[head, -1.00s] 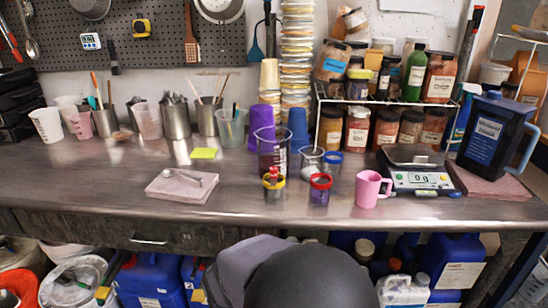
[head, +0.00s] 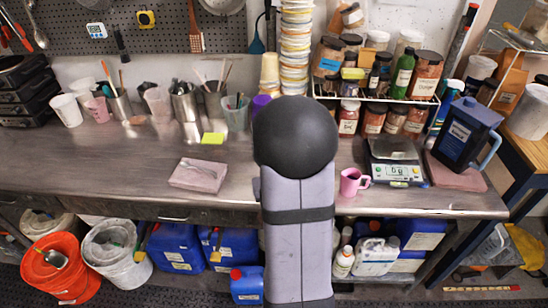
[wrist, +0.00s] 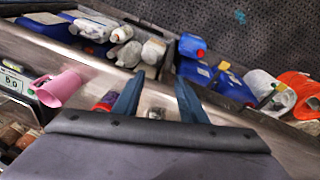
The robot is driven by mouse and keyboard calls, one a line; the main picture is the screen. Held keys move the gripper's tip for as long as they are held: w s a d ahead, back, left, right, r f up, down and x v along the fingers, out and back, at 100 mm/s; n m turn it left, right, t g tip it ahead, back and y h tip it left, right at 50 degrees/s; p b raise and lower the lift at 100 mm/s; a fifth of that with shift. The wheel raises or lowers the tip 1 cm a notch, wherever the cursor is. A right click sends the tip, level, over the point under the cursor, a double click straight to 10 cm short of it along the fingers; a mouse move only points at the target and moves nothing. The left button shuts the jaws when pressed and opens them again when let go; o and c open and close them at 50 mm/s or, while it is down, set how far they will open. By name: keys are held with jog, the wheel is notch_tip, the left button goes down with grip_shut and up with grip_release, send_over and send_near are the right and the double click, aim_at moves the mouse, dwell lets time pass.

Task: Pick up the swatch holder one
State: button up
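I cannot tell for certain which thing is the swatch holder. The small rimmed jars in the middle of the bench are hidden behind my arm in the head view. In the wrist view, a red-rimmed jar (wrist: 105,101) stands just outside the left finger. A small greyish thing (wrist: 154,113) shows between the finger bases, partly hidden by the gripper body; I cannot tell what it is. My gripper (wrist: 160,76) is open, its two blue fingers apart over the bench, with nothing seen clamped at the tips.
A pink mug (head: 352,182) stands right of my arm, near the scale (head: 397,165). A pinkish block with a spoon (head: 199,175) lies to the left, with bare bench around it. The bench's front edge (head: 150,197) is close. Blue jugs (head: 178,247) stand below.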

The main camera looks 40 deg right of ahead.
jog(key=w+d+r+m+t+h, duration=0.2)
jog(key=w+d+r+m+t, duration=0.25)
jog(key=w, duration=0.65)
jog(key=shift+n+g, duration=0.25)
jog(key=shift+n, duration=0.7)
jog(key=shift+w+d+f+b, duration=0.1)
jog(key=shift+w+d+f, duration=0.35)
jog(key=shift+d+f, duration=0.35)
jog(key=shift+w+d+f+b, duration=0.1)
jog(key=shift+w+d+f, duration=0.45)
jog(key=shift+f, duration=0.4)
jog(key=shift+w+d+f+b, duration=0.1)
jog(key=shift+w+d+f, duration=0.3)
jog(key=shift+d+f, duration=0.4)
jog(key=shift+a+f, duration=0.1)
grip_shut()
